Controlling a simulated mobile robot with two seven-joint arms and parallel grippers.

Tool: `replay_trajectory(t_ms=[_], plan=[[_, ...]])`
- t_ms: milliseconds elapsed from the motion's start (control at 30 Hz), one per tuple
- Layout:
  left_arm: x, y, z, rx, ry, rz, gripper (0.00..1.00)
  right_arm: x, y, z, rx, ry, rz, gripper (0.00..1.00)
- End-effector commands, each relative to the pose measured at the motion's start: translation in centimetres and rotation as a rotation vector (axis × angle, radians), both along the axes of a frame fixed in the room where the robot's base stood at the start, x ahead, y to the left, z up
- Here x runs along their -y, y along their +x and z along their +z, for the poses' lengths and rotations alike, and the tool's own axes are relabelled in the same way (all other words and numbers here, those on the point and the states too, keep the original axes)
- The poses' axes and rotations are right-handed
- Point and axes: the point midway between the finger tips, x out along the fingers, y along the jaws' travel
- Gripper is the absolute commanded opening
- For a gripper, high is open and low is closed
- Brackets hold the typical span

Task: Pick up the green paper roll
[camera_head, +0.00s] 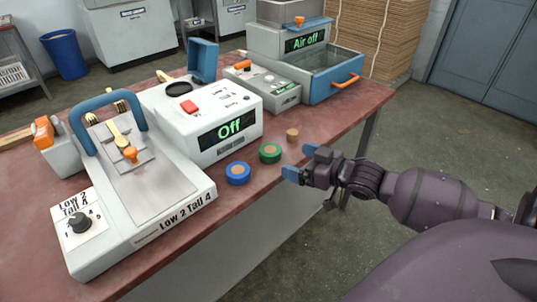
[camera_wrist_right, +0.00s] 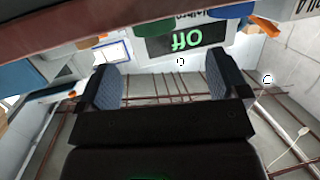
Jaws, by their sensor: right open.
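The green paper roll (camera_head: 270,153) stands upright on the red-brown table near its front edge, with a tan top. It also shows as a dark green shape at the top of the right wrist view (camera_wrist_right: 150,16). My right gripper (camera_head: 303,163) is open and empty, to the right of the roll and apart from it, at the table edge. In the right wrist view, its two blue-padded fingers (camera_wrist_right: 167,85) are spread, with nothing between them. That view looks upside down. My left gripper is not in view.
A blue roll (camera_head: 238,173) stands left of the green one, and a small wooden cylinder (camera_head: 292,134) stands behind it. The white box reading "Off" (camera_head: 200,115) is close behind. The press (camera_head: 150,190) fills the table's left part. Open floor lies right of the table.

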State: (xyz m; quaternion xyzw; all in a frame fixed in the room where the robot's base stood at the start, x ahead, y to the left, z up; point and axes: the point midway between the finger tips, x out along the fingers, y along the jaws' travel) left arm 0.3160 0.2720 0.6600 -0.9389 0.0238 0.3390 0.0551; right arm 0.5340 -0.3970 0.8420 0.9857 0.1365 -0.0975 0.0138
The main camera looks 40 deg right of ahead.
Motion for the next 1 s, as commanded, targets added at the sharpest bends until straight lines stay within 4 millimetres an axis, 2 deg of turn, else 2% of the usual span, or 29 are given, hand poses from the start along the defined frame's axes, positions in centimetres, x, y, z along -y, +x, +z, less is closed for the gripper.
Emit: replay_trajectory(t_ms=[200,567,800,1000], plan=[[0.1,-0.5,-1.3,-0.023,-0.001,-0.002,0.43,-0.8,2.7,-0.9,-0.003,0.0,0.001,0.93],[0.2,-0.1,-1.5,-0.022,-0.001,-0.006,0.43,-1.2,4.8,-1.1,-0.003,-0.001,0.0,0.93],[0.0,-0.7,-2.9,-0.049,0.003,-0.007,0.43,-1.4,7.7,-1.6,-0.007,-0.001,0.0,0.93],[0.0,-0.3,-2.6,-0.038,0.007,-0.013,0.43,-1.9,9.2,-1.8,-0.005,0.0,0.0,0.93]])
